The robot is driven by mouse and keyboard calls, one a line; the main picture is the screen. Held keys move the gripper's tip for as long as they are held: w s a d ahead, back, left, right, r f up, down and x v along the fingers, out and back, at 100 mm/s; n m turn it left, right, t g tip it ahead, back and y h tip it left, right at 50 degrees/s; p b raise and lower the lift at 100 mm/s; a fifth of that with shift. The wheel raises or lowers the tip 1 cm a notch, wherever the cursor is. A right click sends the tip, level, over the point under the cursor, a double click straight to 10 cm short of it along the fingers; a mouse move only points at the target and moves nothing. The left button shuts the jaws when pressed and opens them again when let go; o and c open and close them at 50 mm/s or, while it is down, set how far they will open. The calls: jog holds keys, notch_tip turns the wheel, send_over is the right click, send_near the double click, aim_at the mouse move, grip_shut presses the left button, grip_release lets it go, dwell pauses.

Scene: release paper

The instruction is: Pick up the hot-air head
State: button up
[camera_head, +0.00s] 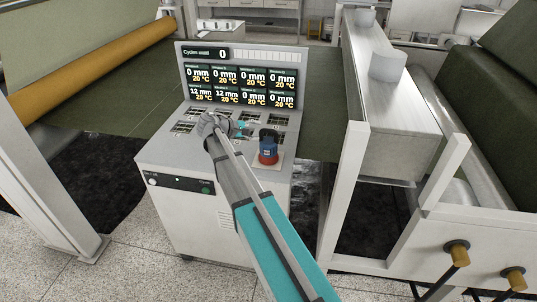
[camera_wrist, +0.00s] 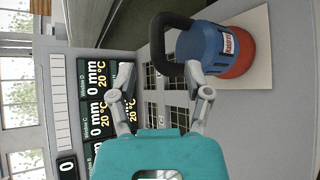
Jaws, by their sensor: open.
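The hot-air head (camera_head: 268,148) is a blue and red cylinder with a black curved handle. It stands upright on a pale square pad on top of the white console. In the wrist view the hot-air head (camera_wrist: 215,52) is at the upper right, its handle arching to the left. My gripper (camera_wrist: 160,80) is open and empty, with its two fingers spread over the console top. The handle is near the fingers in that view, but I cannot tell the gap in depth. In the head view my gripper (camera_head: 243,128) is just left of the hot-air head, partly hidden by my arm.
The console (camera_head: 218,205) has a display panel (camera_head: 240,80) at its back and several dark grid windows (camera_wrist: 175,118) on top. A white machine frame (camera_head: 345,150) stands close on the right. A yellow roller (camera_head: 95,70) is at the left.

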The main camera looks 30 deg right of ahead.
aim_at(265, 130)
jog(key=shift+d, duration=0.2)
jog(key=shift+d+f, duration=0.15)
jog(key=shift+b+x, duration=0.9)
jog(key=shift+x, duration=1.6)
grip_shut()
